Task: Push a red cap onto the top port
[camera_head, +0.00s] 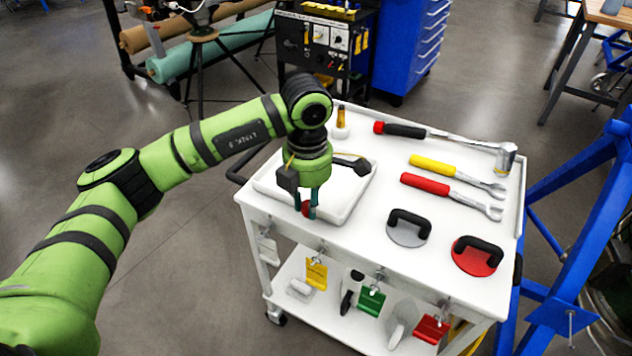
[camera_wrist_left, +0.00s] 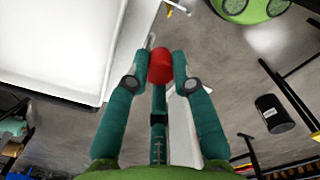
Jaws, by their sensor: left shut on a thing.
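My left gripper (camera_head: 309,208) is above the front left edge of the white cart, pointing down. It is shut on a red cap (camera_head: 305,208), which is mostly hidden behind a finger in the head view. In the left wrist view the red cap (camera_wrist_left: 161,66) sits between the two teal fingertips of the left gripper (camera_wrist_left: 160,68). The top port is not clearly seen in either view. My right gripper is not in view.
The white cart (camera_head: 350,250) carries a white tray (camera_head: 345,207), wrenches (camera_head: 455,182), a grey suction cup (camera_head: 408,228) and a red suction cup (camera_head: 476,255). A blue frame (camera_head: 575,240) stands at the right. Open floor (camera_head: 180,260) lies left of the cart.

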